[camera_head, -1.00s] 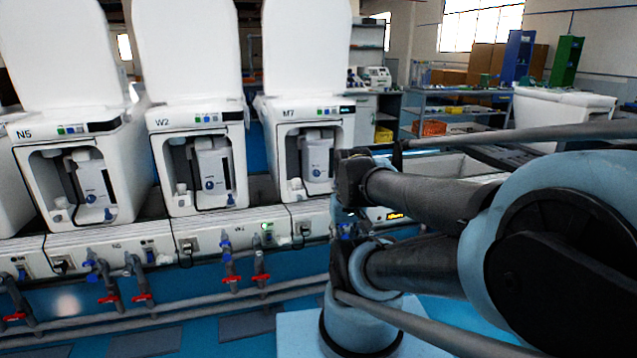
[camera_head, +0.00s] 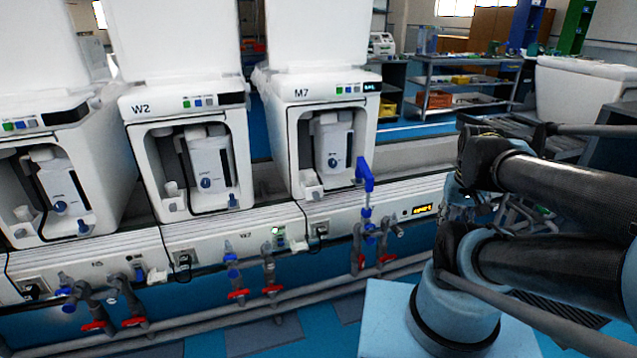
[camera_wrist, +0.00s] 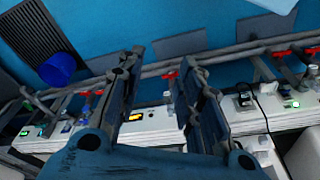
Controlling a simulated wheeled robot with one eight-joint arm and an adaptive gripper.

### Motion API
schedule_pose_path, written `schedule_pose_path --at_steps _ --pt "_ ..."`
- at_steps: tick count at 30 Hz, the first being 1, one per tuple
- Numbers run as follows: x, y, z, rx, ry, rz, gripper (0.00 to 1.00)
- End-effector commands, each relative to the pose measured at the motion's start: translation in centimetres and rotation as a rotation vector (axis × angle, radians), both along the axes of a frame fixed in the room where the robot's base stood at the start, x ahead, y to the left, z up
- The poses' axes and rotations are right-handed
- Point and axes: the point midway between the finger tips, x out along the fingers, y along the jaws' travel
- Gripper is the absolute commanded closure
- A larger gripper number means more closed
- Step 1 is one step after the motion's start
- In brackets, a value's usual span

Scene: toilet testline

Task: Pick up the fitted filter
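I cannot tell which part is the fitted filter. Each toilet unit has an open front bay holding a white cartridge-like body with a blue knob. One such body (camera_head: 332,140) is in unit M7, another (camera_head: 209,165) in unit W2, and a third (camera_head: 60,183) in the unit at the left. My gripper (camera_wrist: 160,68) is open in the wrist view, its two dark fingers apart with nothing held between them. Beyond the fingers are pipes, red valve handles and the white base rail. In the head view my arm is at the right, and I cannot make out the fingers.
A white base rail (camera_head: 300,222) runs under the units, with grey pipes and red valves (camera_head: 237,294) in front. A tall blue valve (camera_head: 365,176) rises before M7. A blue cylinder (camera_wrist: 57,68) lies beside a dark grate (camera_wrist: 38,35). Shelves (camera_head: 468,82) stand behind.

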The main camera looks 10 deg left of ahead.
Motion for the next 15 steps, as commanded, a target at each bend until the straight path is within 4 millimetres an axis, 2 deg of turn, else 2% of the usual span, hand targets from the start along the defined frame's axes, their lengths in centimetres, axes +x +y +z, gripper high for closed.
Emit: schedule_pose_path --at_steps 5,8,11,15 --pt "0.0 0.0 0.0 0.000 0.000 0.000 0.64" --pt "-0.6 0.1 0.5 0.001 -0.012 0.004 0.42" --pt "0.1 0.4 1.1 0.000 -0.021 0.022 0.41" --pt "2.8 1.4 2.8 0.003 -0.044 0.078 0.41"
